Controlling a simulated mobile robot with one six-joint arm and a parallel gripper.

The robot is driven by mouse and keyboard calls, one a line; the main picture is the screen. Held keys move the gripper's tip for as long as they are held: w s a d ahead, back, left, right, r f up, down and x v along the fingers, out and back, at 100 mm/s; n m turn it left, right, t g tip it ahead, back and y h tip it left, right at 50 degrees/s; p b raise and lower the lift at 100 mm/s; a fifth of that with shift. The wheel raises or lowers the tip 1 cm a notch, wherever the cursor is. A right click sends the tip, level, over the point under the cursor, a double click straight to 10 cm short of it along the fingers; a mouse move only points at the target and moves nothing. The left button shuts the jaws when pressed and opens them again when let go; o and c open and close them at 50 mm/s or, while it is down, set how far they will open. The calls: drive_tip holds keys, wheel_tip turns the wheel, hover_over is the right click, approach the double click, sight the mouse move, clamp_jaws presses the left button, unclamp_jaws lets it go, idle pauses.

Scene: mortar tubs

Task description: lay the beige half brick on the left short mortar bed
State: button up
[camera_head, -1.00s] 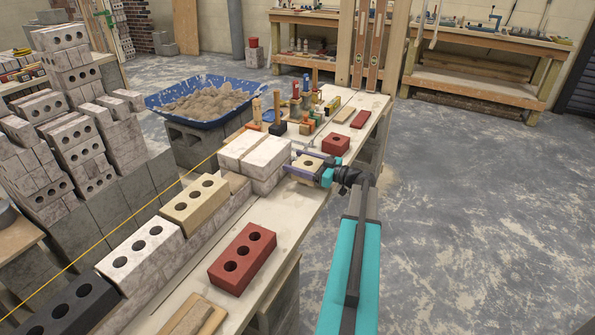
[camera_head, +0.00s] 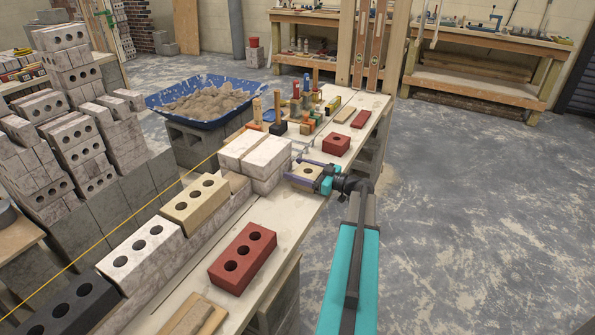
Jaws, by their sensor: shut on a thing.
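The beige half brick (camera_head: 307,172), with one hole in its top, is between the purple-grey fingers of my gripper (camera_head: 294,169). My gripper is shut on it beside the right side of the pale brick stack (camera_head: 265,155), near the bench's right edge. I cannot tell how far it is above the board. A low wall course bears a full beige brick (camera_head: 195,203) with three holes and a white brick (camera_head: 141,251). A narrow tan-topped gap (camera_head: 236,183) shows between the full beige brick and the pale stack. I cannot clearly make out the mortar beds.
A red three-hole brick (camera_head: 243,257) lies on the bench in front, and a red half brick (camera_head: 336,145) lies behind my gripper. Several tools stand at the back. A yellow string line (camera_head: 121,231) runs along the wall's left. A blue mortar tub (camera_head: 202,122) stands back left.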

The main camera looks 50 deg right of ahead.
idle(0.3)
drive_tip(key=o, duration=1.8)
drive_tip(key=shift+c, duration=0.2)
drive_tip(key=shift+r, duration=0.1)
drive_tip(key=v, duration=1.2)
